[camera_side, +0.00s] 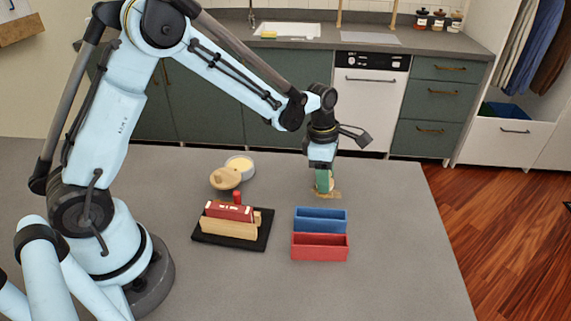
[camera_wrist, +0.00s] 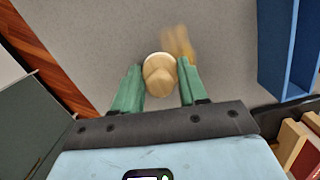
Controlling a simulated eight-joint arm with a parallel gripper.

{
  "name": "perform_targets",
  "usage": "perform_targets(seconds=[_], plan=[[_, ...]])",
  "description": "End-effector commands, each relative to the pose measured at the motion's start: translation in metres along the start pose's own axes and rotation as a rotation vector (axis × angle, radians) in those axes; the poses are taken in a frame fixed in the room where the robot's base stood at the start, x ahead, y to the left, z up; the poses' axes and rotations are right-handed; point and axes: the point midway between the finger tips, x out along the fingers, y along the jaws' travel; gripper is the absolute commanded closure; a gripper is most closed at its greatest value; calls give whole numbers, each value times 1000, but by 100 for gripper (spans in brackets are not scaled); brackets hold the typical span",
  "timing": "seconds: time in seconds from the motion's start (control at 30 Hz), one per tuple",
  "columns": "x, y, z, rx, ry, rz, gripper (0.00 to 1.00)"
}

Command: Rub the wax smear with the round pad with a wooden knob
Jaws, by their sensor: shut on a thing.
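The round pad with a wooden knob (camera_wrist: 152,60) is between my gripper's green fingers (camera_wrist: 160,80) in the wrist view, and the gripper is shut on its knob. The pad is pale and partly hidden by the knob. The wax smear (camera_wrist: 180,42) is a yellow-brown patch just beyond the pad in the wrist view, at its upper right. In the side view my gripper (camera_side: 323,184) points down at the grey worktop, and the smear (camera_side: 328,195) shows around and under it. I cannot tell whether the pad touches the surface.
A blue bin (camera_side: 320,214) and a red bin (camera_side: 320,240) stand in front of the smear. A black tray (camera_side: 203,236) with blocks and a red-topped thing is left of them. The right worktop is clear.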

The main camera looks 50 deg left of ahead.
Motion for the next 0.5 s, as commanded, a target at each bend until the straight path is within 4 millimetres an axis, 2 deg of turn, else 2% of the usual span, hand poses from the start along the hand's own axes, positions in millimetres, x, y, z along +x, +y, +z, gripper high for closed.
perform_targets(seconds=[0.5], plan=[[6,9,46,2,0,0,91]])
